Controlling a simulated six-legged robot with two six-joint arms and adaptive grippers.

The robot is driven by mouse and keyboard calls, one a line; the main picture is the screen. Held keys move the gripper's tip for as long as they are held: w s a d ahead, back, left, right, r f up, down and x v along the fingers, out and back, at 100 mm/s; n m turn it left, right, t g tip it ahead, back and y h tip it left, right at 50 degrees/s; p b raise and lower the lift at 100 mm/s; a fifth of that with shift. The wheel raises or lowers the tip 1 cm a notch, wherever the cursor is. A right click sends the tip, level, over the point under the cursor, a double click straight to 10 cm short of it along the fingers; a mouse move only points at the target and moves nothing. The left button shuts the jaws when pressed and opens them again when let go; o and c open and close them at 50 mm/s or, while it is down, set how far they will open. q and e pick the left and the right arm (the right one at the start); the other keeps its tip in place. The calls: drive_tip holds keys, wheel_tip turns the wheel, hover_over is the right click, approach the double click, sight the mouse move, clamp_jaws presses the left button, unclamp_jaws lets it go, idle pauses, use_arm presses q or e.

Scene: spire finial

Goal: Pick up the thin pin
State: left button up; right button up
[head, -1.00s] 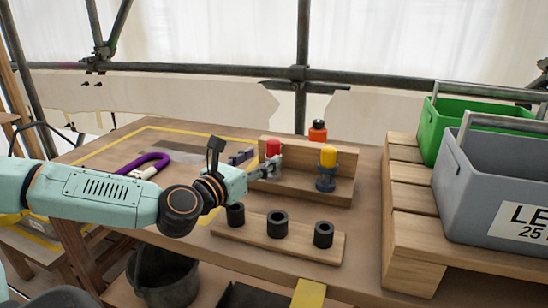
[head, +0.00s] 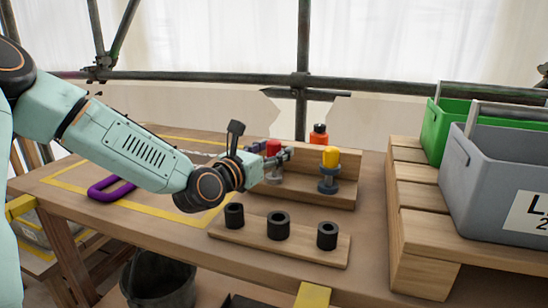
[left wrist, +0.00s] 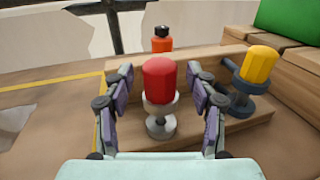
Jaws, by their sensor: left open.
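Two knobbed pins stand at the wooden rack (head: 343,200). One has a red knob (head: 273,147) over a silver flanged body, and the other has a yellow knob (head: 331,156) over a dark blue-grey body. I cannot tell by thickness which is the thin one. My left gripper (head: 282,157) is open at the red-knobbed pin and partly hides it in the head view. In the left wrist view, the fingers of my left gripper (left wrist: 160,104) stand on both sides of the red-knobbed pin (left wrist: 160,84), with gaps showing. The yellow-knobbed pin (left wrist: 258,66) is to the right. My right gripper is not in view.
A wooden strip with three black sockets (head: 279,224) lies in front. An orange bottle (head: 319,134) stands behind the rack. A purple shackle-like ring (head: 108,189) lies at left. Grey (head: 490,185) and green (head: 437,123) bins stand at right.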

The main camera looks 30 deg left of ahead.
use_arm(q)
drive_tip(key=shift+w, duration=0.15)
clamp_jaws()
idle(0.6)
